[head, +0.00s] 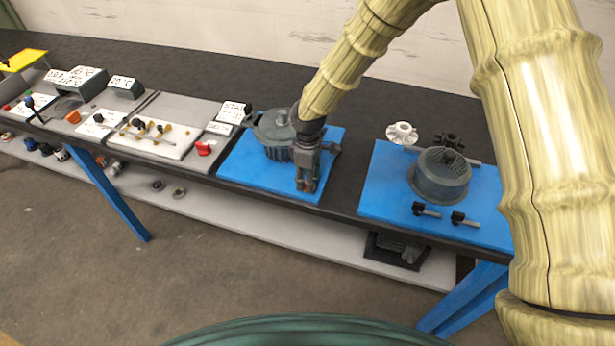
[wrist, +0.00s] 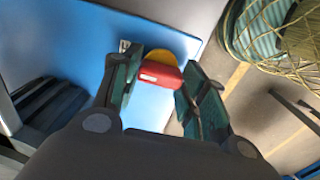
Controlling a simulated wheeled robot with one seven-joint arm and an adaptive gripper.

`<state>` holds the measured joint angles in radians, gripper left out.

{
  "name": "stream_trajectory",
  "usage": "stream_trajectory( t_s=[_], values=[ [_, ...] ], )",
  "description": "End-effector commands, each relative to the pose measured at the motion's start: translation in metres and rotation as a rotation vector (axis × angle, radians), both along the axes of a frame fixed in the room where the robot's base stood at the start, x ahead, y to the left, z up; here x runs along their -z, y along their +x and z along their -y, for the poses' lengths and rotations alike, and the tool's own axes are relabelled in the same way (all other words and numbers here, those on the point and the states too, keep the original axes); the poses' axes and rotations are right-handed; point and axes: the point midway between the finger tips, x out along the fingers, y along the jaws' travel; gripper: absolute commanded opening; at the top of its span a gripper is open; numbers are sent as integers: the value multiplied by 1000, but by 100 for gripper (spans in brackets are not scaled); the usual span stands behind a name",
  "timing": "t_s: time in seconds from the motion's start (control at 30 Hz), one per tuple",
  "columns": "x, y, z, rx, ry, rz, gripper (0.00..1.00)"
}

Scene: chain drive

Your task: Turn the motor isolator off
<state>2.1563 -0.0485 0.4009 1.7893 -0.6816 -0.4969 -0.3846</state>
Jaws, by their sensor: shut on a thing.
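The motor isolator shows in the wrist view as a red handle (wrist: 160,76) on a round yellow base (wrist: 178,55), near the edge of a blue plate. My gripper (wrist: 160,82) has one finger on each side of the red handle and is shut on it. In the head view my gripper (head: 307,184) points down at the front right of the left blue plate (head: 240,170), and the isolator is mostly hidden by it. The dark finned motor (head: 270,128) stands on the same plate, just left of and behind my gripper.
A second blue plate (head: 385,195) to the right carries a grey drum-shaped housing (head: 440,176), two small black handles and gear-like wheels. To the left are a panel with a red knob (head: 204,148), white labels and small parts. A lower shelf (head: 300,238) runs under the bench.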

Motion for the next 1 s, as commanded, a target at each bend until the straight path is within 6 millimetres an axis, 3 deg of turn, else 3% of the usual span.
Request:
stream_trajectory(
  t_s=[0.07, 0.1, 0.2, 0.63, 1.0],
  values=[
    [1, 0, 2, 0, -3, -1, 19],
    [1, 0, 2, 0, -3, -1, 46],
    [0, 0, 1, 0, -2, -1, 64],
    [-6, 1, 0, 1, 0, 1, 64],
    [-65, 1, 0, 0, 0, 2, 64]
  ],
)
